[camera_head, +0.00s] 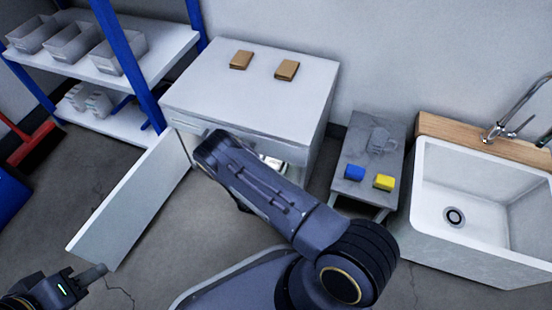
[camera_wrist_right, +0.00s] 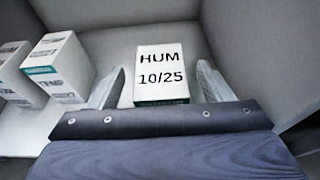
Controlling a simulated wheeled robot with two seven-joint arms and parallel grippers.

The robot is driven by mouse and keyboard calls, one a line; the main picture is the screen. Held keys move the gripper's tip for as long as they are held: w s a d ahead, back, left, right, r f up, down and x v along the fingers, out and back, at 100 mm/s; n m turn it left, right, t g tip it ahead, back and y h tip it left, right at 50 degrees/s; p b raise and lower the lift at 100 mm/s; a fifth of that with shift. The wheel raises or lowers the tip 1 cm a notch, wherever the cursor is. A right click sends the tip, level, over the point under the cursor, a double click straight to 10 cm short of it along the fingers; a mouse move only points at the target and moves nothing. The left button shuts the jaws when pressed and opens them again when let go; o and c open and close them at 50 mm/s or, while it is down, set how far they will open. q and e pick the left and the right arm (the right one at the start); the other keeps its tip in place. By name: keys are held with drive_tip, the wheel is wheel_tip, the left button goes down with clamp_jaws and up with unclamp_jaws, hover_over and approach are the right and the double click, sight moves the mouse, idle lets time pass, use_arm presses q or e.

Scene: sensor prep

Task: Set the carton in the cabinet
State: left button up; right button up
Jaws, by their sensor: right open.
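The white cabinet (camera_head: 285,105) stands in the middle of the head view with its door (camera_head: 135,200) swung open to the left. My right forearm reaches into the opening, and my right gripper is hidden there in that view. In the right wrist view, my right gripper (camera_wrist_right: 161,70) is open. A white carton (camera_wrist_right: 162,75) marked "HUM 10/25" with a green lower edge stands between and slightly beyond its fingers, with visible gaps on both sides. Two similar cartons (camera_wrist_right: 58,68) stand to the left inside. My left gripper (camera_head: 95,273) is at the lower left of the head view, its jaws unclear.
Two brown blocks (camera_head: 287,70) lie on the cabinet top. A grey side table (camera_head: 360,150) holds a blue and a yellow item. A sink (camera_head: 480,215) is at right, a blue-framed shelf (camera_head: 150,60) with grey bins at left. Cabinet walls are close around my right gripper.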

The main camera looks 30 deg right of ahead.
drive_tip(key=p+v, duration=0.3)
drive_tip(key=v, duration=0.6)
drive_tip(key=shift+s, duration=0.1)
